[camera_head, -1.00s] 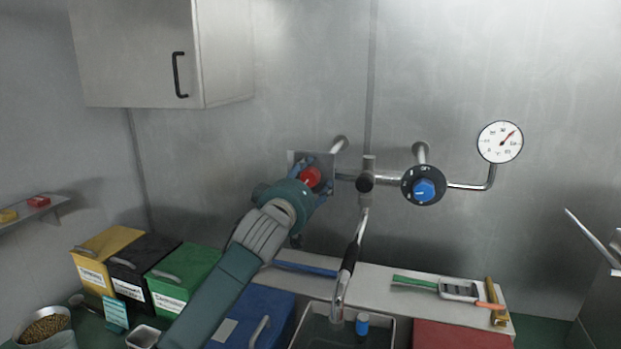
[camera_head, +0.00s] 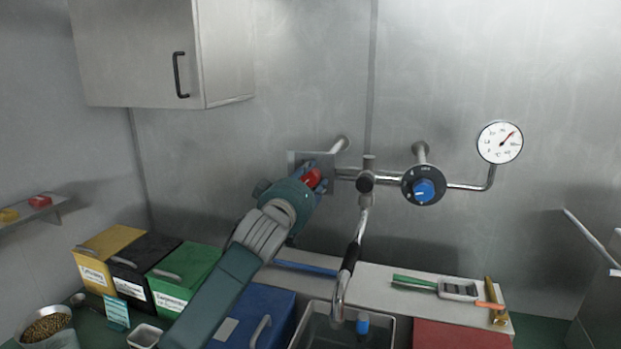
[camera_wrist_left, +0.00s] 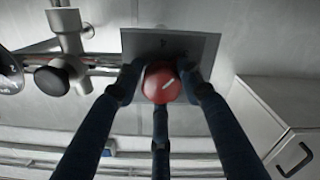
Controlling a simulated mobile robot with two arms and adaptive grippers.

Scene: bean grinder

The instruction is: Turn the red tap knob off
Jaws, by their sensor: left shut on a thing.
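The red tap knob (camera_head: 312,178) is on a grey plate on the back wall, partly hidden by my left gripper in the head view. My left gripper (camera_head: 314,182) reaches up from the lower left and is shut on the knob. Its dark fingers (camera_wrist_left: 160,92) stand around the knob in the left wrist view. My right gripper is not in view.
A blue knob (camera_head: 424,190) and a gauge (camera_head: 499,142) are on the pipe to the right. A faucet (camera_head: 345,275) hangs over a sink (camera_head: 398,325). Yellow, black and green bins (camera_head: 185,275) stand at left. A cabinet (camera_head: 135,55) hangs above.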

